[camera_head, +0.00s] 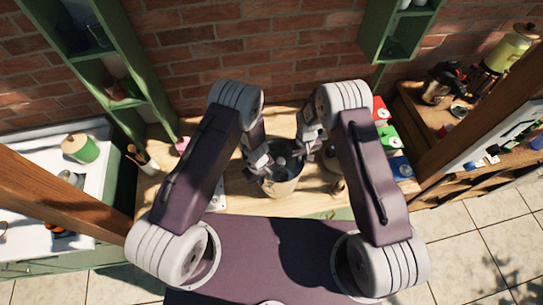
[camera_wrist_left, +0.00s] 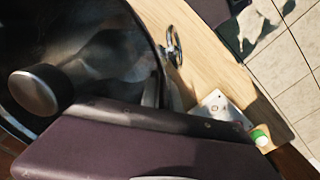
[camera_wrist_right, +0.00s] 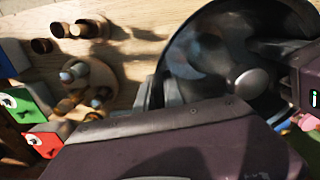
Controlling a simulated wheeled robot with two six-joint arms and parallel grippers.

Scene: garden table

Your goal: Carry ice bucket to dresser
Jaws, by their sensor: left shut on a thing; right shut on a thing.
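The ice bucket (camera_head: 283,186) is a metal pail with a dark inside, upright in front of me in the head view. It shows in the left wrist view as a dark round opening (camera_wrist_left: 110,55) and in the right wrist view (camera_wrist_right: 205,50). A bottle-like thing with a round end lies inside it. My left gripper (camera_head: 264,166) is shut on the bucket's left side; my right gripper (camera_head: 303,149) is shut on its right side. The fingertips are partly hidden. The bucket is over the wooden top (camera_head: 245,200); I cannot tell whether it touches it.
Red (camera_head: 380,108), green (camera_head: 389,137) and blue (camera_head: 401,167) boxes stand on the right of the wooden top. A round wooden tray (camera_wrist_right: 108,75) with small pots is right of the bucket. Green shelves (camera_head: 140,85) and wooden posts (camera_head: 60,190) flank the space.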

